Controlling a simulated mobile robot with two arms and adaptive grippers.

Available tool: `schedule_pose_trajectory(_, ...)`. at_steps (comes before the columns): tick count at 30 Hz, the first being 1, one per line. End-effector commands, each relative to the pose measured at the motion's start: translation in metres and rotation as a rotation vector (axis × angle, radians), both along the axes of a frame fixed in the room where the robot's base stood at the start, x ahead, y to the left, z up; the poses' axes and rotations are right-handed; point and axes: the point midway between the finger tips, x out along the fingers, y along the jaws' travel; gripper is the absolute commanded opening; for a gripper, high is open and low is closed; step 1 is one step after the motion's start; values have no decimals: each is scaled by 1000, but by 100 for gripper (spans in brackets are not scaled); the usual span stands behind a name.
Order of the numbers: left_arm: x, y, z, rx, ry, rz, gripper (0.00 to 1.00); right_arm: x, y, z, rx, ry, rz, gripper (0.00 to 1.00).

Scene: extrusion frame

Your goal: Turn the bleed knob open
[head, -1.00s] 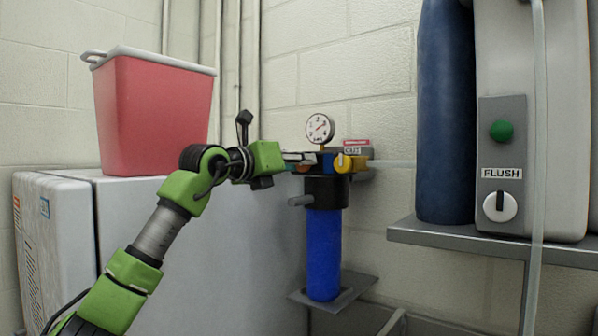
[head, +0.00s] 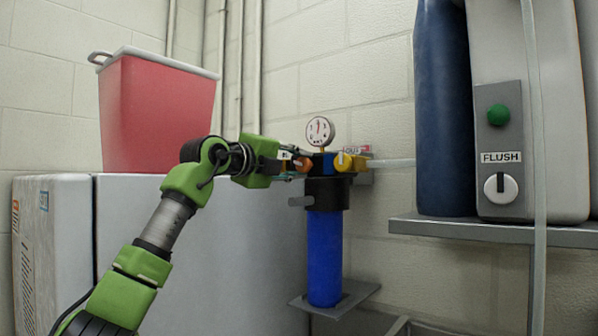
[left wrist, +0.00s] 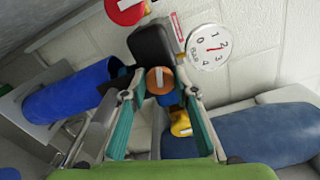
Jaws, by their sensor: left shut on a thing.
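A filter unit with a blue bowl (head: 323,255) and black head hangs at the wall, also in the left wrist view (left wrist: 68,92). The orange knob (head: 303,165), which I take as the bleed knob, sits at its front with a white mark on its face; it also shows in the left wrist view (left wrist: 159,80). My left gripper (head: 291,161) reaches it from the left and is shut on it, with a fingertip on each side in the left wrist view (left wrist: 163,92). The pressure gauge (head: 320,131) stands above, needle nearly upright. My right gripper is not in view.
A yellow knob (head: 343,162) by the OUT label and a red knob (left wrist: 125,10) sit close to the orange one. A grey shelf (head: 480,232) with a dark blue cylinder and a FLUSH panel (head: 501,150) stands right. A red bin (head: 158,115) stands left.

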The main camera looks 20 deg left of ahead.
Motion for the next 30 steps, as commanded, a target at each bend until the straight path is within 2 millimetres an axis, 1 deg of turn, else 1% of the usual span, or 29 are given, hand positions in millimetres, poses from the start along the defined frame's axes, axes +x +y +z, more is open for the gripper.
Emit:
schedule_pose_trajectory(1,0,1,0,-37,9,2,6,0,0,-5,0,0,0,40)
schedule_pose_trajectory(6,0,1,0,-150,50,2,6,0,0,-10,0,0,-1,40)
schedule_pose_trajectory(13,0,2,0,-253,88,2,6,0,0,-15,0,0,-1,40)
schedule_pose_trajectory(21,0,2,0,-302,106,2,6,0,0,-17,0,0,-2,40)
schedule_pose_trajectory(30,0,2,0,-307,109,3,6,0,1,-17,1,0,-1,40)
